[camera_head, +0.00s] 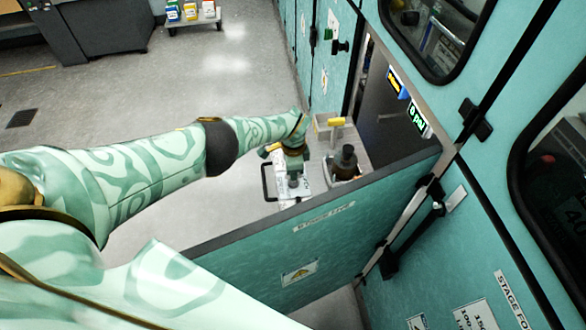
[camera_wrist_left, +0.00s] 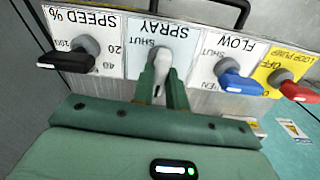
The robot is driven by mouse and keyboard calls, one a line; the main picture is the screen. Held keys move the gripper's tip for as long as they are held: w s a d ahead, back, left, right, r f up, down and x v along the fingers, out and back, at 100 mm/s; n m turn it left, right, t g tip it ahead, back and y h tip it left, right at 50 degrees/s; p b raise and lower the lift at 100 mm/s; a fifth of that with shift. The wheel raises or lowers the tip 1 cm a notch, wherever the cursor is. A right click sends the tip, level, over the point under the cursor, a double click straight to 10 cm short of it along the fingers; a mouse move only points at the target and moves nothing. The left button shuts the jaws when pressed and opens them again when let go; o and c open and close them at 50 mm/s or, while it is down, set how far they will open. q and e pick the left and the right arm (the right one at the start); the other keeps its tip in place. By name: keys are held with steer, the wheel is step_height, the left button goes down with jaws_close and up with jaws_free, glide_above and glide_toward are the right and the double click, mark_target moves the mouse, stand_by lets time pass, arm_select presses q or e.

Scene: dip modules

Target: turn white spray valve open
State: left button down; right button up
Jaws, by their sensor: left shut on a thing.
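The white spray valve (camera_wrist_left: 160,57) is on a panel (camera_wrist_left: 110,32) under a pale blue label reading SPRAY and SHUT, upside down in the left wrist view. My left gripper (camera_wrist_left: 163,72) has its green fingers on either side of the valve's handle and is shut on it. The fingers hide much of the handle, so its exact angle is hard to tell. In the head view my left gripper (camera_head: 293,177) reaches down over the panel (camera_head: 279,178), and the valve itself is hidden there. My right gripper is not in view.
Beside the spray valve are a black speed handle (camera_wrist_left: 66,60), a blue flow handle (camera_wrist_left: 241,84) and a red loop pump handle (camera_wrist_left: 299,92). A dark-topped part (camera_head: 346,160) stands right of the gripper. A teal door (camera_head: 330,235) stands in front.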

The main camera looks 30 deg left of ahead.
arm_select(q)
steer(key=shift+n, duration=0.5)
steer(key=c, duration=1.4)
jaws_free()
step_height(320, 180, up, 16)
steer(key=p, duration=1.3)
steer(key=shift+r, duration=0.15)
